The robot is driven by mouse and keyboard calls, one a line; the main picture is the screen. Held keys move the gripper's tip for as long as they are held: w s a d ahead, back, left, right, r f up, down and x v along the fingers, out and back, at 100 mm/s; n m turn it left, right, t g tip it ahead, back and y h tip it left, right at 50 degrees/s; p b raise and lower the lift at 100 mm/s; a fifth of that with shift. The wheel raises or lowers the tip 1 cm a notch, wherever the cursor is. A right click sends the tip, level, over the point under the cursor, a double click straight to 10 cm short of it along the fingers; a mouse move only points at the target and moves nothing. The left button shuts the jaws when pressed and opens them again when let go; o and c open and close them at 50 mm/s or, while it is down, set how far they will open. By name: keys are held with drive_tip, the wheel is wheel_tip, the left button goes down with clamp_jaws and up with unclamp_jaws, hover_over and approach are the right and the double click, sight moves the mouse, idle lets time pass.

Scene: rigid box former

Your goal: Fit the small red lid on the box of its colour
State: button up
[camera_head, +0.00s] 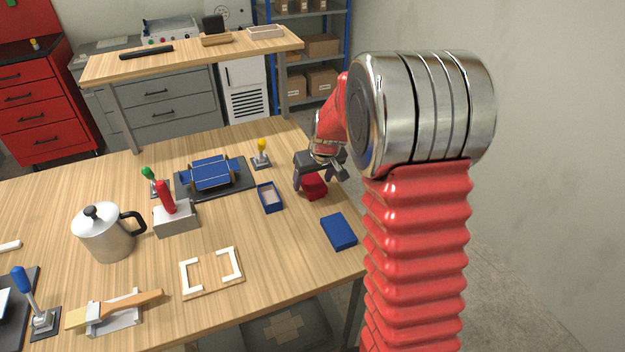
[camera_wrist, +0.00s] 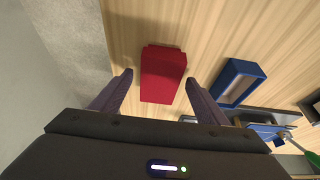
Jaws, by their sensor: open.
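A red piece (camera_head: 315,188) is near the table's right edge, under my gripper (camera_head: 313,183). In the wrist view the red piece (camera_wrist: 163,76) lies between the two fingers of my gripper (camera_wrist: 159,77). The fingers are open, with a gap on each side of it. It shows a closed red top with a narrower red strip at its far end. I cannot tell whether this is the lid alone or the lid on a red box. No other small red box or lid shows.
An open blue box (camera_head: 270,198) stands to the left, and a flat blue lid (camera_head: 339,231) lies nearer. A yellow-handled clamp (camera_head: 261,153), a dark mat (camera_head: 238,186) with a blue frame, and a metal pot (camera_head: 106,234) are further left. Bare table lies between the blue pieces.

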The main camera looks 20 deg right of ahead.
drive_tip(key=v, duration=1.3)
drive_tip(key=shift+r, duration=0.35)
drive_tip(key=shift+s, duration=0.15)
drive_tip(key=s+a+r, duration=0.1)
drive_tip(key=s+a, duration=0.3)
drive_tip(key=s, duration=0.4)
drive_tip(key=s+a+r, duration=0.2)
drive_tip(key=s+a, duration=0.2)
drive_tip(key=s, duration=0.5)
drive_tip(key=s+a+r+t, duration=0.1)
drive_tip(key=s+a, duration=0.4)
drive_tip(key=s, duration=0.4)
drive_tip(key=shift+s+r, duration=0.2)
drive_tip(key=shift+r, duration=0.05)
idle(1.2)
